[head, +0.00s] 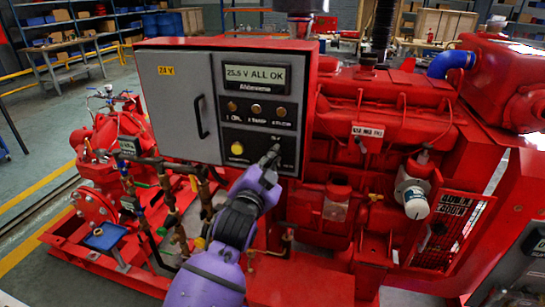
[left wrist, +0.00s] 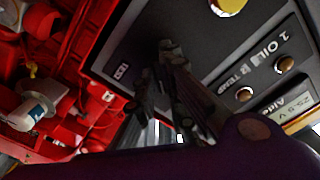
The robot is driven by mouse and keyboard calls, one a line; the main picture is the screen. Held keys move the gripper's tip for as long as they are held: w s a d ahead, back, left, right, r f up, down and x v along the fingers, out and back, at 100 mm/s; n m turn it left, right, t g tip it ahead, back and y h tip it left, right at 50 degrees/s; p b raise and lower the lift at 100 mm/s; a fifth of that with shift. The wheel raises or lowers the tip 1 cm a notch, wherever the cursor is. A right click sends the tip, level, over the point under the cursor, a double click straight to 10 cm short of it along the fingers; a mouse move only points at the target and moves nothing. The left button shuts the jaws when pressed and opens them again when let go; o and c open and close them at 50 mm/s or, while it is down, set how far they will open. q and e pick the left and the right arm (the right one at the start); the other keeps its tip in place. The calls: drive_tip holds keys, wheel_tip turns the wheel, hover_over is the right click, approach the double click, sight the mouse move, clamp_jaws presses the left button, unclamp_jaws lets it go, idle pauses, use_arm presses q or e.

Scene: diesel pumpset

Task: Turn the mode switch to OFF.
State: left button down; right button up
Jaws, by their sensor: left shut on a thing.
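The black control panel (head: 262,95) is on the front of the red cabinet, right of its grey door. My left gripper (head: 274,152) is at the panel's lower right, its fingers against or very near the face. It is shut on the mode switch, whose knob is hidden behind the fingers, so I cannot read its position. My right gripper is not in view.
A yellow button (head: 237,148) sits left of the gripper. Several round lamps (head: 256,109) and a display (head: 255,77) reading "25.5 V ALL OK" are above. The door handle (head: 199,117) sticks out at left. The red engine (head: 390,110) stands close on the right.

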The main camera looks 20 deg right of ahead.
use_arm(q)
drive_tip(key=n+p, duration=0.2)
drive_tip(key=n, duration=0.5)
drive_tip(key=shift+r, duration=0.1)
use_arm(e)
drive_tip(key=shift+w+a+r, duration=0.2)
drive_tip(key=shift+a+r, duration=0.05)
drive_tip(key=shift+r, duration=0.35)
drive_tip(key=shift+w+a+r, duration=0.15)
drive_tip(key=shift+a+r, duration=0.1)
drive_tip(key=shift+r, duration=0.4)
use_arm(q)
drive_tip(key=c, duration=1.8)
unclamp_jaws()
drive_tip(key=shift+c, duration=0.2)
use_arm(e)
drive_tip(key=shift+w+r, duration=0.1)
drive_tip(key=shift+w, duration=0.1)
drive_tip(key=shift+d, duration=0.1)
